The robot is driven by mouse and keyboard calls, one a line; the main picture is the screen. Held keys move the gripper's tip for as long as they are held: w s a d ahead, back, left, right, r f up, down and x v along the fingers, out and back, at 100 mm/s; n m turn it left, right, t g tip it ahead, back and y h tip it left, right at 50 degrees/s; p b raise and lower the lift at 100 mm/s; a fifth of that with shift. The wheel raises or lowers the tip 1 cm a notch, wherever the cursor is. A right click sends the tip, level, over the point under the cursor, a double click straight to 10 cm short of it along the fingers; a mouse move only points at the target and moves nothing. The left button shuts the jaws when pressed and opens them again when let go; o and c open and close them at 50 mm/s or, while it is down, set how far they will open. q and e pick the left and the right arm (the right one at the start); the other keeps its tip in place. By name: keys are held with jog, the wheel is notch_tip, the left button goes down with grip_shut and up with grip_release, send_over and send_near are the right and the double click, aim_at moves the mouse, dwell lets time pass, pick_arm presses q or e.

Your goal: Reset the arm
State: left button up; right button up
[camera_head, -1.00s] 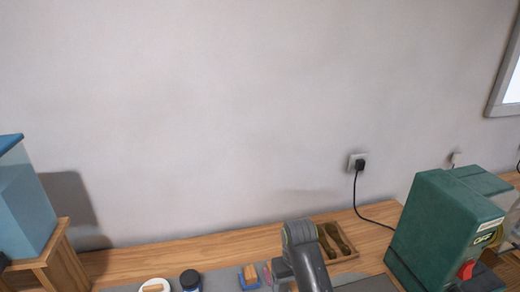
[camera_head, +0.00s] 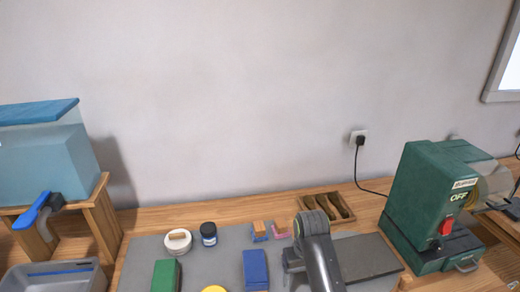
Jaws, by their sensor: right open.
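My right arm rises from the bottom edge, right of the middle, in the head view. My right gripper (camera_head: 290,270) is the dark part at the left side of the arm, above the grey mat (camera_head: 215,262). It is open, and I see nothing held in it; the arm link hides part of it. My left arm and gripper are not in view.
A blue tank (camera_head: 45,155) on a wooden stand (camera_head: 103,225) is at left, above a grey bin (camera_head: 55,278). A green machine (camera_head: 425,200) marked OFF stands right. A blue block (camera_head: 255,268), green block (camera_head: 165,275) and dark jar (camera_head: 208,234) sit on the mat.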

jog(key=s+d+f+m+t, duration=0.1)
jog(key=s+d+f, duration=0.3)
jog(key=s+d, duration=0.3)
jog(key=s+d+f+m+t, duration=0.1)
jog(key=s+d+f, duration=0.2)
jog(key=s+d, duration=0.4)
jog(key=s+d+r+t+h, duration=0.1)
jog(key=s+d+r, duration=0.2)
jog(key=s, duration=0.5)
jog(key=s+d+r+t+h, duration=0.1)
jog(key=s+d+r, duration=0.1)
jog(key=s, duration=0.6)
notch_tip(320, 180, down, 28)
jog(key=d+g+b, duration=0.2)
jog(key=b, duration=0.1)
pick_arm(q)
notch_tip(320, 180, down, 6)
jog(key=b, duration=0.3)
pick_arm(e)
jog(key=s+a+f+y, duration=0.1)
jog(key=s+f, duration=1.4)
jog(key=f, duration=0.3)
jog(key=shift+a+f+m+g, duration=0.25)
jog(key=shift+a+m+g, duration=0.15)
